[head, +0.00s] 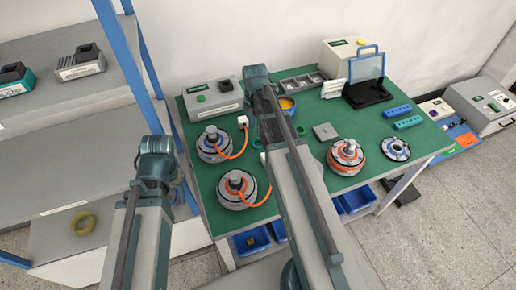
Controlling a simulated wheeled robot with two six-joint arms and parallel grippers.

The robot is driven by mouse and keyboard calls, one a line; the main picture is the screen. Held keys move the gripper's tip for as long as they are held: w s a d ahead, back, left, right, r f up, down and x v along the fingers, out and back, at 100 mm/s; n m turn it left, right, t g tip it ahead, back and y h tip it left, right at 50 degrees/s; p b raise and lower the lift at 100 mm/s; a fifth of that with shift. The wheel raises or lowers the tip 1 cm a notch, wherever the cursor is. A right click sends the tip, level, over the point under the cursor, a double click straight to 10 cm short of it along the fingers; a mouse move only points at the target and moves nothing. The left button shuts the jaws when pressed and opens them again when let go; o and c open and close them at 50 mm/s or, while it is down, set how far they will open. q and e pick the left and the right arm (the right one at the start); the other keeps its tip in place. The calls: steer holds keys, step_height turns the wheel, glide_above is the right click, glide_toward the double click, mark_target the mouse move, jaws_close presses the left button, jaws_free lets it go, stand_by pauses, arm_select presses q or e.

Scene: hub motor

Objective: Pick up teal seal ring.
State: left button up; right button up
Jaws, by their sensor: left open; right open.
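A small teal-green edge (263,158) shows on the green mat just left of my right arm. The arm covers most of it, so I cannot tell whether it is the teal seal ring. A small green ring-like piece (301,130) lies on the mat just right of that arm. My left arm rises at the lower left in front of the shelves. My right arm reaches up across the table. Both arms fold back toward the bottom of the picture, and neither gripper's fingertips can be seen.
A yellow ring (83,222) lies on the left shelf.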

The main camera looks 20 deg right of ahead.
mark_target(254, 140)
steer(key=shift+f, duration=0.1)
steer(key=f+b, duration=0.5)
steer(key=shift+s+a, duration=0.15)
steer(key=shift+a, duration=0.2)
jaws_close()
stand_by(1.2)
